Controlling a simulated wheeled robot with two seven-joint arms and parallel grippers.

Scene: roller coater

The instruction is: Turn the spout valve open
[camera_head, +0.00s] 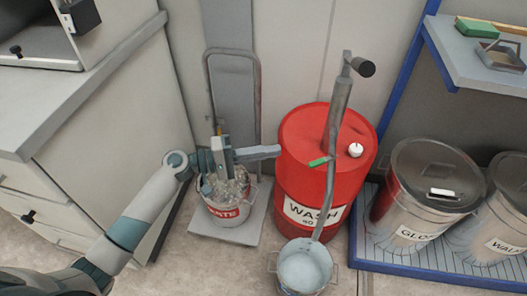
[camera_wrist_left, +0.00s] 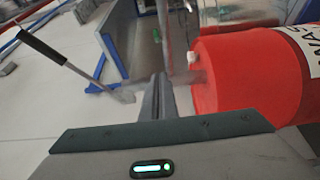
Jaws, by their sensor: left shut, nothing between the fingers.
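A red drum (camera_head: 300,185) labelled WASH stands in the middle of the head view; its red side (camera_wrist_left: 250,75) fills the right of the left wrist view. A grey pump pipe (camera_head: 337,110) with a crank rises over it, and its spout bends down toward a pail (camera_head: 305,268). A small green lever (camera_head: 318,161), apparently the spout valve, sits on the pipe. My left gripper (camera_head: 277,151) is shut and empty, pointing right, with its tips short of the lever. The shut fingers (camera_wrist_left: 157,88) also show in the wrist view. My right gripper is out of view.
A waste bucket (camera_head: 228,212) stands on a hand truck's plate beneath my left gripper. A grey cabinet (camera_head: 95,120) is at the left. Lidded bins (camera_head: 430,185) stand on a blue-edged platform at the right, below a shelf (camera_head: 470,60) with tools.

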